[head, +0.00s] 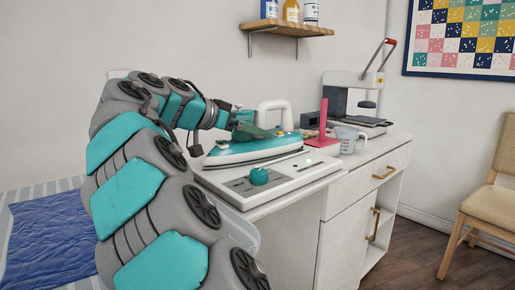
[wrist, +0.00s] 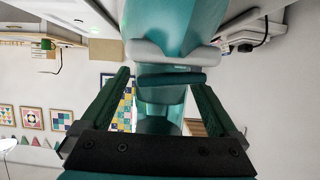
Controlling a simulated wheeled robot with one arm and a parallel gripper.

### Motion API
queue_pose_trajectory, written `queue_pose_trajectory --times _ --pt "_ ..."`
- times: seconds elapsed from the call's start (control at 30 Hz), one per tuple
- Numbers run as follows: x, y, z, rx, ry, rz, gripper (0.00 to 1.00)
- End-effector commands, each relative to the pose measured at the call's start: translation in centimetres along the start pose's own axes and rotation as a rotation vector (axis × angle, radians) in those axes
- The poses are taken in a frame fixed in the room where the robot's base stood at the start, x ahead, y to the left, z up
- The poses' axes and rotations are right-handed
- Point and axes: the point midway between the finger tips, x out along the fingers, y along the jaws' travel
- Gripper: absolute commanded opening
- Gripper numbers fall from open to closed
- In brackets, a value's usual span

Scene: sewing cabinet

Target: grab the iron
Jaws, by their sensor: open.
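The iron (head: 250,153) has a teal body and a white handle (head: 288,112). In the head view it sits on a white station with a teal knob (head: 259,176), on top of the cabinet. My gripper (head: 254,131) is low over the iron's body, just left of the handle. In the wrist view its two dark green fingers (wrist: 161,80) are spread apart. A teal shape with a pale grey bar shows between and beyond them; I cannot tell which part it is. Whether the fingers touch the iron is unclear.
A pink upright stand (head: 322,125) and a measuring cup (head: 347,140) stand right of the iron. A heat press (head: 352,95) is behind them on the white cabinet (head: 343,185). A shelf (head: 287,29) hangs above. A chair (head: 485,195) is at right, with bare floor before it.

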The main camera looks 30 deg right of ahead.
Motion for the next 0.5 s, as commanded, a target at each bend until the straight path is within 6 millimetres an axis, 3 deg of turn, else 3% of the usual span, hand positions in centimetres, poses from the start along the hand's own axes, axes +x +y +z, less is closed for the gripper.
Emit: queue_pose_trajectory --times 0.23,0.5 --pt "0.39 0.01 0.0 0.0 0.0 0.0 0.95" --pt "0.39 0.01 0.02 0.0 0.0 0.0 0.66"
